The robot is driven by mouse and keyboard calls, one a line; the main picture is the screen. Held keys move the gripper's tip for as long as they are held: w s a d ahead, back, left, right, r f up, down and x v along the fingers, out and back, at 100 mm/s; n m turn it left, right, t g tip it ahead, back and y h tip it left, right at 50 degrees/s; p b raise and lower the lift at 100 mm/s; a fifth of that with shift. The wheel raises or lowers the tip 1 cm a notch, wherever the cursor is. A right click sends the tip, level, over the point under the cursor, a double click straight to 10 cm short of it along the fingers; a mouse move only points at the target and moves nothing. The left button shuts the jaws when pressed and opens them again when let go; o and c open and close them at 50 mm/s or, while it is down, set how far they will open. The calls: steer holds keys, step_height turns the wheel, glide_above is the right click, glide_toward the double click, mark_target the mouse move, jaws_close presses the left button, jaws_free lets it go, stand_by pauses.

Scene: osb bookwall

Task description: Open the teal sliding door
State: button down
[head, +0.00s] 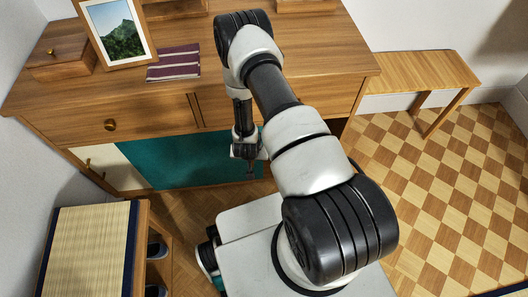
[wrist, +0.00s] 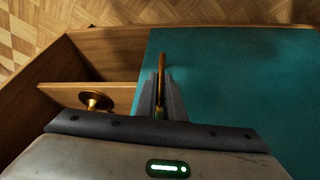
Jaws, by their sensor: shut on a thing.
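The teal sliding door (head: 190,160) is in the lower front of a wooden cabinet, and it fills much of the wrist view (wrist: 240,80). A brass bar handle (wrist: 161,72) stands on the door near one edge. My gripper (head: 250,172) is at the door's right part in the head view. In the wrist view my gripper (wrist: 162,98) is shut on the handle, its fingers on either side. Beside the door edge in the wrist view, an open wooden compartment (wrist: 85,60) shows. My arm hides part of the cabinet front in the head view.
A brass knob (wrist: 95,99) on a wooden front sits close to my fingers. A framed picture (head: 118,32), a striped cloth (head: 174,62) and a wooden box (head: 60,56) stand on the cabinet top. A tatami-topped bench (head: 88,250) is at front left; a wooden bench (head: 420,72) is at right.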

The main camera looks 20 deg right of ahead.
steer(key=shift+w+a, duration=0.2)
steer(key=shift+a, duration=0.7)
steer(key=c, duration=1.9)
jaws_free()
steer(key=shift+o, duration=0.2)
steer(key=p+v, duration=0.4)
steer(key=v, duration=1.3)
steer(key=shift+r+p, duration=0.15)
steer(key=shift+p, duration=0.15)
steer(key=shift+s, duration=0.15)
